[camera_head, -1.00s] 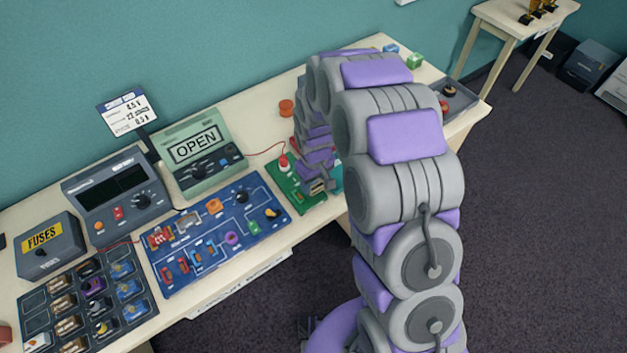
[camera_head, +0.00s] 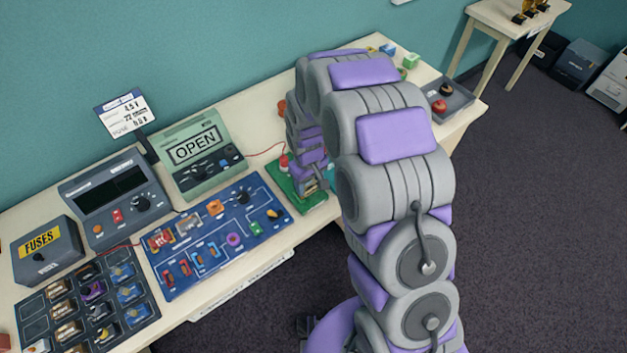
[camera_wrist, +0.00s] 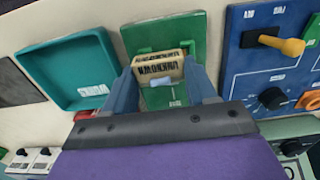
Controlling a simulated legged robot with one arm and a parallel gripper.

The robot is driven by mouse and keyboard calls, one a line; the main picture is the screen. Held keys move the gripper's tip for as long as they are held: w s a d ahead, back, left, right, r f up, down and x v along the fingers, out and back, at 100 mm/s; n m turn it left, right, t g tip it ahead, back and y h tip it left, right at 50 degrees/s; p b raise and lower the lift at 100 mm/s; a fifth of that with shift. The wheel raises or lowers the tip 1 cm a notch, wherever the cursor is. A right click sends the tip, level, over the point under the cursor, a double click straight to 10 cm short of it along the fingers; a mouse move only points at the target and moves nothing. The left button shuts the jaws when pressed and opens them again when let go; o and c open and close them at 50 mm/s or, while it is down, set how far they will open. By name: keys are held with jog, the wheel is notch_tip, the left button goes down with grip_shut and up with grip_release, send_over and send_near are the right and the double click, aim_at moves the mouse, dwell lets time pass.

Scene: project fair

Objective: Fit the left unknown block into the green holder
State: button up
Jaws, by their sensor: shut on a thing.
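My gripper (camera_wrist: 164,84) is shut on a tan block (camera_wrist: 158,68) labelled UNKNOWN, seen between its two fingers in the wrist view. A small pale blue piece shows just below the block. The block is over the green holder (camera_wrist: 190,32), within its outline. I cannot tell whether it is seated or held just above. In the head view my gripper (camera_head: 312,182) is low over the green holder (camera_head: 283,184), and the block is mostly hidden there.
A teal tray (camera_wrist: 45,57) labelled UNKNOWNS lies left of the holder in the wrist view. A blue circuit board (camera_head: 185,268) lies on its other side. A green meter (camera_head: 172,150) reading OPEN stands behind. A parts board (camera_head: 145,312) lies at the near left.

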jog(key=shift+a, duration=0.5)
jog(key=shift+d, duration=0.6)
jog(key=shift+a+f, duration=0.1)
jog(key=shift+a, duration=0.95)
jog(key=shift+d, duration=0.45)
jog(key=shift+a+f, duration=0.3)
jog(key=shift+a, duration=0.05)
jog(key=shift+d+f, duration=0.15)
jog(key=shift+d, duration=0.05)
jog(key=o, duration=1.4)
